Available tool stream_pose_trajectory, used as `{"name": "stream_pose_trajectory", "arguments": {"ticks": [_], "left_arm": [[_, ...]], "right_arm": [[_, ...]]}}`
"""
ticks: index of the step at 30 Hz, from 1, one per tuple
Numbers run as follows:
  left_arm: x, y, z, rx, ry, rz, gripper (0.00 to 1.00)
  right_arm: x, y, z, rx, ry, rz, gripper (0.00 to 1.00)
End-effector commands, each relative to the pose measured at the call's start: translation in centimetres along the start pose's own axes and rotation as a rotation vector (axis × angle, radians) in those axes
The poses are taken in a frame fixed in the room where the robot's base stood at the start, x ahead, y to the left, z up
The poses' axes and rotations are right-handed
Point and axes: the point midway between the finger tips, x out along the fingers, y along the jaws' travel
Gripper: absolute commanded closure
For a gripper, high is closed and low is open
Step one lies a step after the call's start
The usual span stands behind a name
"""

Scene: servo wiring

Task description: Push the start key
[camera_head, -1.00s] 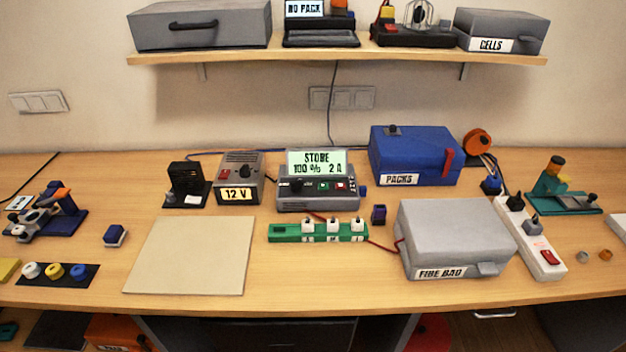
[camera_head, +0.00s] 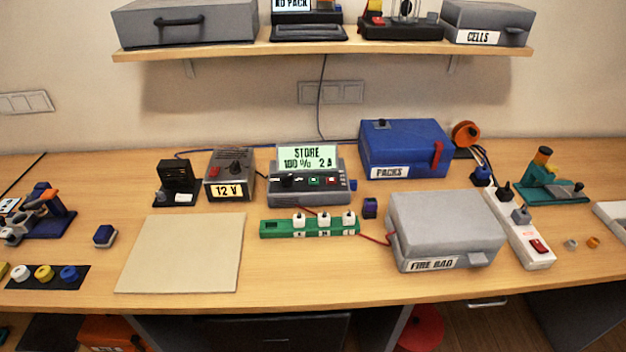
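The charger (camera_head: 310,187) is a grey box at the middle of the desk. Its raised green display (camera_head: 308,157) reads "STORE 100 % 2 A". Its front panel has a black knob (camera_head: 288,181), a green key (camera_head: 314,181) and a red key (camera_head: 331,181), with small marks at the right end. A blue plug-like part (camera_head: 353,185) sits at its right side. Which key is the start key is too small to read. Neither of my grippers is in view.
A green strip with white plugs (camera_head: 280,229) lies in front of the charger. A grey box marked "FIRE BAG" (camera_head: 445,225) stands right of it, a blue "PACKS" box (camera_head: 405,150) behind. A "12 V" supply (camera_head: 230,177) stands left. The beige mat (camera_head: 182,254) is bare.

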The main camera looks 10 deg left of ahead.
Motion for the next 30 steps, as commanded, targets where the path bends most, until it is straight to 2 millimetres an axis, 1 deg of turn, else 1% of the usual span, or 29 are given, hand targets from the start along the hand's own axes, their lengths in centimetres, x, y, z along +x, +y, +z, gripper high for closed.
{"name": "stream_pose_trajectory", "arguments": {"ticks": [1,3,5,30], "left_arm": [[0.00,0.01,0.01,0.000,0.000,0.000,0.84],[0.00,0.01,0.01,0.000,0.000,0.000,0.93],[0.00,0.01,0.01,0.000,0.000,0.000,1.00],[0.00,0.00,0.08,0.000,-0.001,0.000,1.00]], "right_arm": [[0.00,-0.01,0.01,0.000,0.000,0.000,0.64],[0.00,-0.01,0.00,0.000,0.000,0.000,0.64],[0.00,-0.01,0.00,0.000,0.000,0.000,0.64],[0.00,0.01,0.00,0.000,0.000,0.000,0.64]]}}
